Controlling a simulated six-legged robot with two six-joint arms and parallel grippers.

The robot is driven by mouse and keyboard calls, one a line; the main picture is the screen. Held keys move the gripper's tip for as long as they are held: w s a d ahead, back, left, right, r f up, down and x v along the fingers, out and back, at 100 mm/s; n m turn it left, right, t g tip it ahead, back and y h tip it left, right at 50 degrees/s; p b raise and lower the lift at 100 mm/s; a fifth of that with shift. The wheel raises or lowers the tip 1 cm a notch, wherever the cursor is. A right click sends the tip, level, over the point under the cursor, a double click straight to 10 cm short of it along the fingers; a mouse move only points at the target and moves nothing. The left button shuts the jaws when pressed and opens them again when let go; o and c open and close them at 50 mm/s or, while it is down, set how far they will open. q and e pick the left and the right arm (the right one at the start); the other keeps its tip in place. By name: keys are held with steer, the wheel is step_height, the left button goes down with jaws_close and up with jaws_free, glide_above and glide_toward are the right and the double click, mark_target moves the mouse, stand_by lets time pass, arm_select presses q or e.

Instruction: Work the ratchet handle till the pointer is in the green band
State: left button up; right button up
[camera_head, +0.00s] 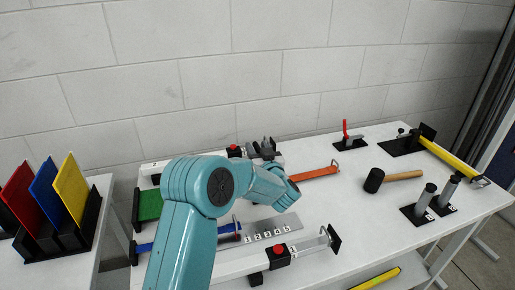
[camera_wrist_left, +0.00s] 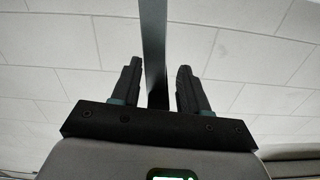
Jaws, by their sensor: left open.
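My left gripper (camera_head: 266,147) is at the back of the white table in the head view, pointing toward the wall, partly hidden by my teal arm. In the left wrist view the two dark fingers (camera_wrist_left: 158,88) stand apart. A flat dark grey bar (camera_wrist_left: 153,45) runs up between them, with gaps visible on both sides near the tips. It may be the ratchet handle, but I cannot tell for sure. The pointer and the green band cannot be made out. My right gripper is not in view.
A red button (camera_head: 234,149) is left of the gripper. An orange bar (camera_head: 315,174), a mallet (camera_head: 400,175), a red-handled clamp (camera_head: 346,131) and grey posts (camera_head: 448,190) lie to the right. A rack of coloured panels (camera_head: 45,205) stands left.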

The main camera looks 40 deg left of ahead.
arm_select(q)
steer(key=shift+w+f, duration=0.1)
jaws_close()
steer(key=shift+w+r, duration=0.1)
steer(key=shift+r, duration=0.15)
stand_by(0.5)
